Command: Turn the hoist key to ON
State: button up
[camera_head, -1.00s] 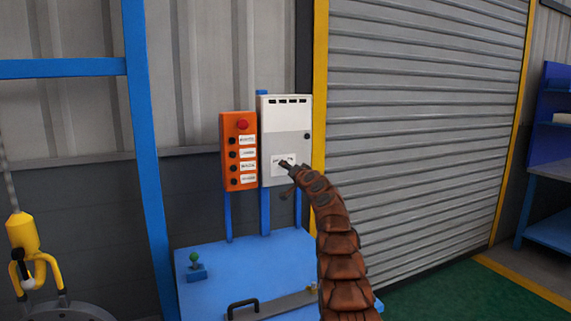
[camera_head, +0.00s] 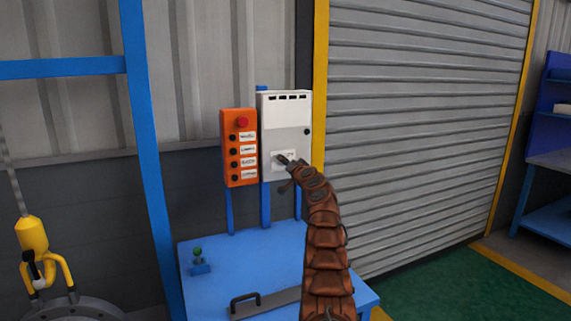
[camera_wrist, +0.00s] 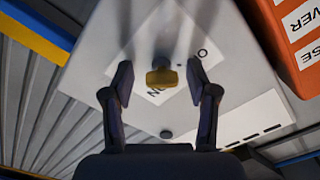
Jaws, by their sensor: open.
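The hoist key shows in the wrist view as a small yellow-brown grip (camera_wrist: 162,77) standing out from a grey-white panel. A white label behind it carries partly hidden black lettering. My gripper (camera_wrist: 160,82) is open, with one finger on each side of the key and a visible gap on both sides. In the head view my gripper (camera_head: 283,160) is in front of the lower half of the white control box (camera_head: 287,112), over its label. The key cannot be made out there.
An orange button box (camera_head: 240,120) with a red button hangs just left of the white box. Below is a blue table (camera_head: 235,270) with a green-knobbed lever (camera_head: 197,254) and a black handle (camera_head: 245,299). A yellow hook (camera_head: 34,240) hangs at far left.

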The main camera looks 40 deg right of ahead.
jog(key=shift+a, duration=0.1)
jog(key=shift+c, duration=0.4)
grip_shut()
jog(key=shift+w, duration=0.1)
dwell(0.5)
